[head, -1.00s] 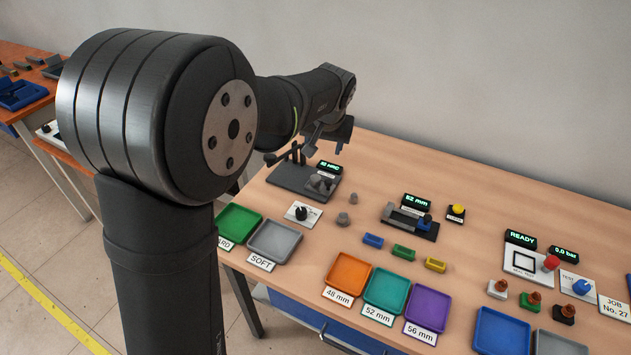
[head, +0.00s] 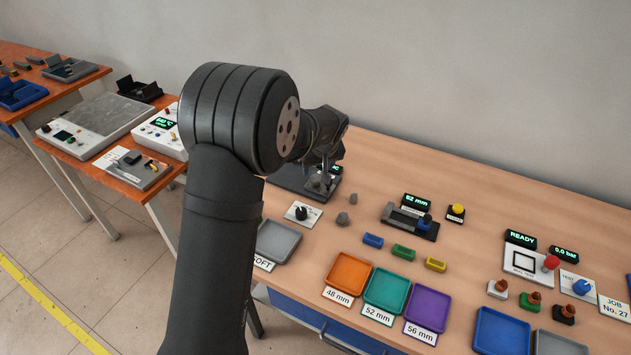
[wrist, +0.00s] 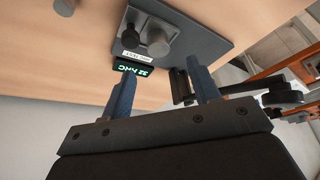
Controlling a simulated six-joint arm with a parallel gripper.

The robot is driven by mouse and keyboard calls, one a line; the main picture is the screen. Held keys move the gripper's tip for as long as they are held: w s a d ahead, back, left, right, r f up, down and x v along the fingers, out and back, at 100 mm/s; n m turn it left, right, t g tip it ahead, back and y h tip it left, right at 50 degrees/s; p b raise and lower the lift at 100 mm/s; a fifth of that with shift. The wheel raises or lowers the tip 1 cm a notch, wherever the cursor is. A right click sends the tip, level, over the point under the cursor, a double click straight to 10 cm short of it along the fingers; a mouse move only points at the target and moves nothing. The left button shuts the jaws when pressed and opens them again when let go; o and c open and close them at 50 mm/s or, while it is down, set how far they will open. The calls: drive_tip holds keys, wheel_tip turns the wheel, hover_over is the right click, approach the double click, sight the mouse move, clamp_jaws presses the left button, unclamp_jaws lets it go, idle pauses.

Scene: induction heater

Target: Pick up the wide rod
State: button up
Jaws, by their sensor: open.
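My gripper (head: 325,170) is at the far left part of the wooden table, over the dark hardness-tester base (head: 290,180). The wrist view shows its two blue-grey fingers (wrist: 161,72) apart, with nothing held between them. I cannot surely tell which object is the wide rod. My arm hides part of the tester in the head view.
A left bench holds a control box with a green display (head: 163,123) and a grey plate unit (head: 100,114). Two small grey pieces (head: 342,219) stand near a knob panel (head: 302,213). Coloured trays (head: 348,273) line the front.

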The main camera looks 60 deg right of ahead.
sight(316, 178)
drive_tip(key=shift+x, duration=3.4)
drive_tip(key=shift+s, duration=0.1)
clamp_jaws()
